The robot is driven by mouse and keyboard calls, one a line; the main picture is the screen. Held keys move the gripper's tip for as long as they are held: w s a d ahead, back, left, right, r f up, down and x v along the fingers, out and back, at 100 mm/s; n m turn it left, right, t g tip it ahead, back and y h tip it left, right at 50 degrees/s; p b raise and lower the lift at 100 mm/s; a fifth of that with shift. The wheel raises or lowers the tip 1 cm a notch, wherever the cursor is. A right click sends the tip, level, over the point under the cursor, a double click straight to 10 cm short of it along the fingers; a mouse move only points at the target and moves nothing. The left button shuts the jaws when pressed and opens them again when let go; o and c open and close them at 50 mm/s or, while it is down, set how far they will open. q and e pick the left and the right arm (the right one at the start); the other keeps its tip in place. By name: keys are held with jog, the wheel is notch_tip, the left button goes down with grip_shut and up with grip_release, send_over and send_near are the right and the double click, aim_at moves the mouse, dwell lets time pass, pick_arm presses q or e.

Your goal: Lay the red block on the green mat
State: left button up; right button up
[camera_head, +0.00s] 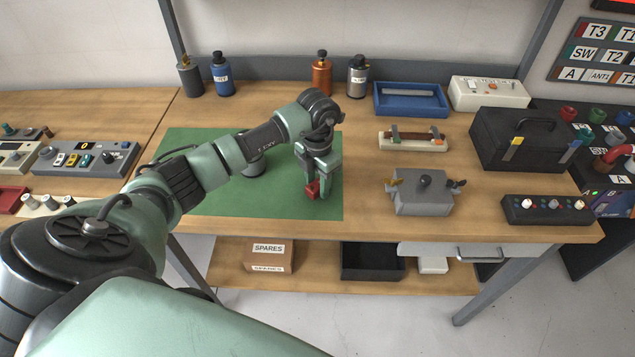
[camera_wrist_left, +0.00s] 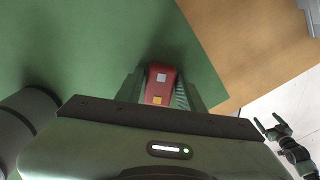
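The red block (camera_head: 313,189) is at the front right part of the green mat (camera_head: 222,200), between the fingers of my left gripper (camera_head: 318,190). In the left wrist view the red block (camera_wrist_left: 160,84), with a white and an orange square on it, sits between the two fingers, which press against its sides. The green mat (camera_wrist_left: 70,45) spreads below it there. I cannot tell whether the block touches the mat. My right gripper (camera_wrist_left: 267,121) shows small at the right of the left wrist view, over the floor, its fingers apart and empty.
A grey box with wing nuts (camera_head: 424,193) and a fuse holder (camera_head: 412,140) stand right of the mat. A blue tray (camera_head: 410,99), several bottles and a black toolbox (camera_head: 525,140) stand farther back or right. The workbench front edge is close to the mat.

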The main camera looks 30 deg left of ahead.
aim_at(318, 184)
pick_arm(q)
jog(key=shift+o, duration=0.5)
jog(key=shift+r, duration=0.1)
jog(key=shift+r, duration=0.2)
notch_tip(318, 184, up, 12)
jog(key=b, duration=0.3)
jog(key=shift+b, duration=0.3)
jog(key=shift+f, duration=0.1)
dwell(0.6)
